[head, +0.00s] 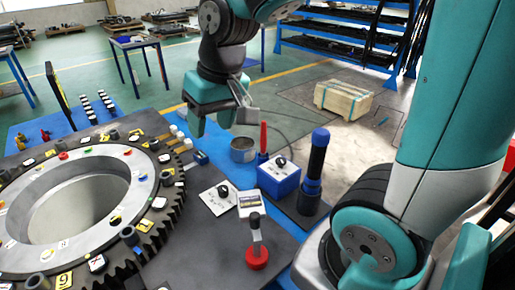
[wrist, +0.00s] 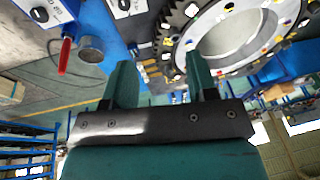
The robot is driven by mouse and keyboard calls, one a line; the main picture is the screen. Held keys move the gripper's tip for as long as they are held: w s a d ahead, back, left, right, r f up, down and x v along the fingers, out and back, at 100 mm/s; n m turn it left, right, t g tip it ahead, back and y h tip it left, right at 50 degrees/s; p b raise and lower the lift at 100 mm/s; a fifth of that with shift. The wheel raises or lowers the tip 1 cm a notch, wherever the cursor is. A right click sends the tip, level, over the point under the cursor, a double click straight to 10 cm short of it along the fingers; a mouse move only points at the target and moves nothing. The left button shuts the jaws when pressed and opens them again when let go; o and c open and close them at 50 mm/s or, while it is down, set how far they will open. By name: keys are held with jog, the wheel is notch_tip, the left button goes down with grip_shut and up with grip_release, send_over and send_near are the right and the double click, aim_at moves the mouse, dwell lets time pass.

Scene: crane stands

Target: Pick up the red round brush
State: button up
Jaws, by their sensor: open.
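Two red items show, and I cannot tell for sure which is the red round brush. One is a slim upright red handle (head: 263,137) behind the blue control box; it also shows at the upper left in the wrist view (wrist: 64,57). The other is a round red disc (head: 257,257) with a dark upright grip, near the table's front. My gripper (head: 212,122) points down above the table's far side, left of the slim handle and apart from both items. In the wrist view its two teal fingers (wrist: 160,62) are spread with nothing between them.
A large toothed ring (head: 165,215) with small parts on it fills the table's left. Around the slim handle stand a grey round tin (head: 243,149), a blue box with a black knob (head: 279,176) and a tall black-and-blue cylinder (head: 314,172). A wooden crate (head: 343,99) sits on the floor.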

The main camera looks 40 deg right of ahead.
jog(key=w+d+f+m+h+b, duration=0.1)
jog(key=w+d+f+m+h, duration=0.1)
jog(key=w+d+m, duration=0.45)
jog(key=m+h+b, duration=0.1)
jog(key=m+h, duration=0.2)
send_near(264, 122)
jog(key=p+x, duration=0.2)
jog(key=x, duration=0.4)
jog(key=shift+s+f, duration=0.1)
jog(key=shift+f, duration=0.35)
jog(key=shift+w+p+x, duration=0.15)
jog(key=shift+p+x, duration=0.35)
jog(key=shift+x, duration=1.05)
jog(key=shift+w+p+x, duration=0.15)
jog(key=shift+p+x, duration=0.3)
jog(key=shift+x, duration=1.1)
jog(key=shift+r, duration=0.1)
grip_shut()
